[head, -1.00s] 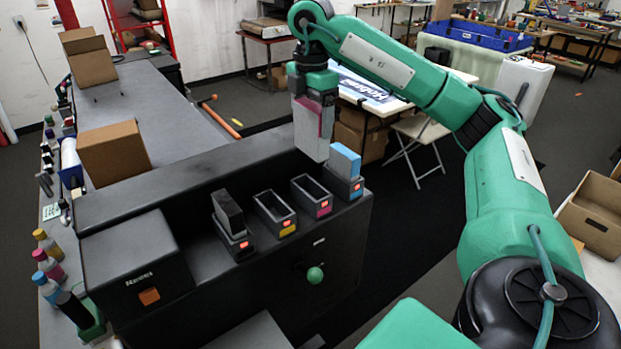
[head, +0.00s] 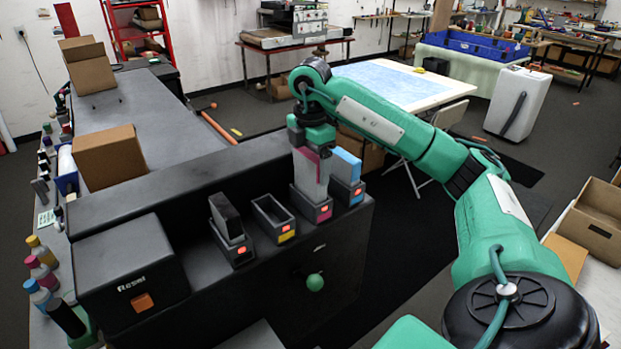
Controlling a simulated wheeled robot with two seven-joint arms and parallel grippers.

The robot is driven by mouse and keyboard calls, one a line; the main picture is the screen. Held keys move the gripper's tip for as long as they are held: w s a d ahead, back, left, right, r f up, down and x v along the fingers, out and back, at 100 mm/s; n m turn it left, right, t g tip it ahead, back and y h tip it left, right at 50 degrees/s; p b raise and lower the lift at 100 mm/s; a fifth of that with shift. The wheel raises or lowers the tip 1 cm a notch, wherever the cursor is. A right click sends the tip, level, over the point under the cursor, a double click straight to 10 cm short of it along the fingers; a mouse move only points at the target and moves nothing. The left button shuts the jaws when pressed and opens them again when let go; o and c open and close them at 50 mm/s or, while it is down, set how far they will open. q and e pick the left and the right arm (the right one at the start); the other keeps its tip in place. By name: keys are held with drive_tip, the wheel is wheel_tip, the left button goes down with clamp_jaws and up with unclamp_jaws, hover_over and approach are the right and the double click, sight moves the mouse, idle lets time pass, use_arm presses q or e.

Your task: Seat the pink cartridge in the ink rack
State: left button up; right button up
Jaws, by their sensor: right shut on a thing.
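The pink cartridge (head: 309,178), a pale block with a pink strip, stands nearly upright in the jaws of my right gripper (head: 313,150). Its lower end is at the mouth of the pink-marked slot (head: 322,212) of the ink rack and appears to be inside it; how deep it sits I cannot tell. The slot's light glows red. A black cartridge (head: 226,217) stands in the leftmost slot and a blue one (head: 347,165) in the rightmost. The yellow-marked slot (head: 272,217) is empty. My left gripper is not in view.
The rack sits on the dark printer body (head: 225,170), with a raised box (head: 130,270) at left and a green knob (head: 315,282) on its front. The blue cartridge stands close to the right of my gripper. A cardboard box (head: 108,156) and bottles are further left.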

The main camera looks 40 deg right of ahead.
sight(310, 178)
drive_tip(key=shift+f, duration=0.45)
wheel_tip(310, 178, down, 3)
drive_tip(key=shift+r+p, duration=0.2)
drive_tip(key=shift+p, duration=0.2)
drive_tip(key=shift+f, duration=0.15)
drive_tip(key=shift+f, duration=0.25)
drive_tip(key=o, duration=0.9)
drive_tip(key=shift+r, duration=0.1)
drive_tip(key=shift+c, duration=0.2)
